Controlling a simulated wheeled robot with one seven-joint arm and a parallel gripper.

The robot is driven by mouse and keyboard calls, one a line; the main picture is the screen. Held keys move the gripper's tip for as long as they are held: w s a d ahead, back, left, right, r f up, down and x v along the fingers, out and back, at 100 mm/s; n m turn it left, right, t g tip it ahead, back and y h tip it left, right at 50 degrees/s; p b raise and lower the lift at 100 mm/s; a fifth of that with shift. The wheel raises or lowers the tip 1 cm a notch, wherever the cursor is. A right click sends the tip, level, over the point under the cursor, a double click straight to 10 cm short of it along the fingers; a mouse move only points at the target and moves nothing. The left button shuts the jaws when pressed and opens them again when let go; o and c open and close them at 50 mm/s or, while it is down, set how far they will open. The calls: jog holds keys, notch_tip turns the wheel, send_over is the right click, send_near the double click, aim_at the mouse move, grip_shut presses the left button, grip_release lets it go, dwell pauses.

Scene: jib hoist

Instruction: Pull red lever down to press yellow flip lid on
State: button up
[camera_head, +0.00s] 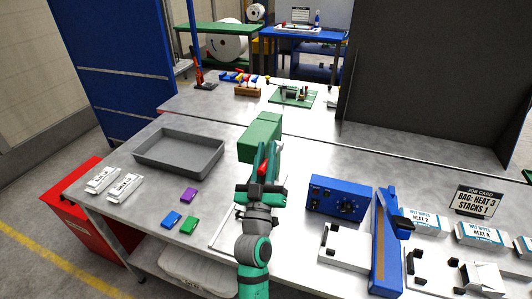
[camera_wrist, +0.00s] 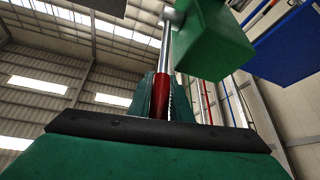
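A green press (camera_head: 262,135) stands on the bench, with its green head also showing in the wrist view (camera_wrist: 213,38). The red lever (camera_head: 262,169) shows as a small red patch at my gripper (camera_head: 263,165). In the wrist view the red lever (camera_wrist: 160,97) is a red grip on a bright metal rod that rises toward the green head. The grip stands upright right at my teal finger, its lower end hidden behind my gripper's dark edge. I cannot tell whether the fingers are closed on it. The yellow flip lid is not visible; my arm hides the press's lower part.
A grey tray (camera_head: 150,163) lies to the left, with purple (camera_head: 188,195), blue (camera_head: 171,220) and green (camera_head: 189,225) pieces nearer. A blue control box (camera_head: 338,207) and a tall blue device (camera_head: 386,250) stand to the right. A dark panel (camera_head: 430,80) rises behind.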

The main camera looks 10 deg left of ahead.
jog(key=shift+o, duration=1.4)
jog(key=v, duration=1)
jog(key=shift+s, duration=0.4)
jog(key=shift+f, duration=0.1)
